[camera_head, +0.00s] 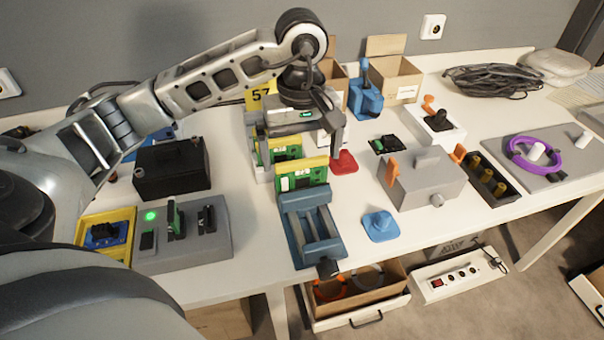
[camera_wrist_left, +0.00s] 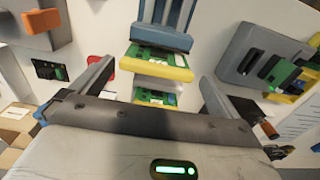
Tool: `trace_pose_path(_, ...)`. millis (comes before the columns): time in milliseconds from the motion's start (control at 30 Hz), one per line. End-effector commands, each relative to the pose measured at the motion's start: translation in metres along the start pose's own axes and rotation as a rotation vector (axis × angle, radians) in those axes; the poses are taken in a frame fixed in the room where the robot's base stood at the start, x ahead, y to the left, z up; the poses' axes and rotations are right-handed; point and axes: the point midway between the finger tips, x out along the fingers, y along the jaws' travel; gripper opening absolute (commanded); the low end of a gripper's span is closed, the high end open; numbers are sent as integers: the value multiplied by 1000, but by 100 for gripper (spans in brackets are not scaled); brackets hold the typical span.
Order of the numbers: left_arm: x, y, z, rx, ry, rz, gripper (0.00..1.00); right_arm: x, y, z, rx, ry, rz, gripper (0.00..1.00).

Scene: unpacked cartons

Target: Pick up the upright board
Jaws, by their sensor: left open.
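Two green boards with yellow edges stand upright, one behind the other: a front board (camera_head: 302,175) beside the blue vise (camera_head: 312,230), and a rear board (camera_head: 286,149) partly under my left gripper (camera_head: 300,143). The left wrist view shows the front board (camera_wrist_left: 157,62) nearer the vise (camera_wrist_left: 160,38) and the rear board (camera_wrist_left: 155,97) close to my palm. My left gripper (camera_wrist_left: 157,82) is open, with its fingers apart on either side of the boards and nothing held. What holds the boards' lower edges is hidden. My right gripper is out of view.
A grey fixture (camera_head: 210,241) with another small green board stands left of the vise. A black battery-like box (camera_head: 172,168) is behind it. A red piece (camera_head: 344,162) and a grey box (camera_head: 424,184) lie to the right. White table shows between them.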

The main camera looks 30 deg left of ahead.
Motion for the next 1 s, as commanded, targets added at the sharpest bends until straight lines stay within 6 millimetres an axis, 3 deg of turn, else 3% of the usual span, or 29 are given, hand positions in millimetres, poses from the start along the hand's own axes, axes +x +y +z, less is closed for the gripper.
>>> trace_pose_path(333,45,2,-5,-1,-3,-2,100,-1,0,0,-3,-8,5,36)
trace_pose_path(633,52,2,-5,1,-1,-1,100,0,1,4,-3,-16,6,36)
trace_pose_path(667,52,2,-5,1,-1,-1,97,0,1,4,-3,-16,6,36)
trace_pose_path(767,52,2,-5,0,-1,-1,69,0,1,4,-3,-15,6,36)
trace_pose_path(800,52,2,-5,0,-1,-1,65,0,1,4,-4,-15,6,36)
trace_pose_path(1000,51,2,-5,0,-1,0,65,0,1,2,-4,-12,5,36)
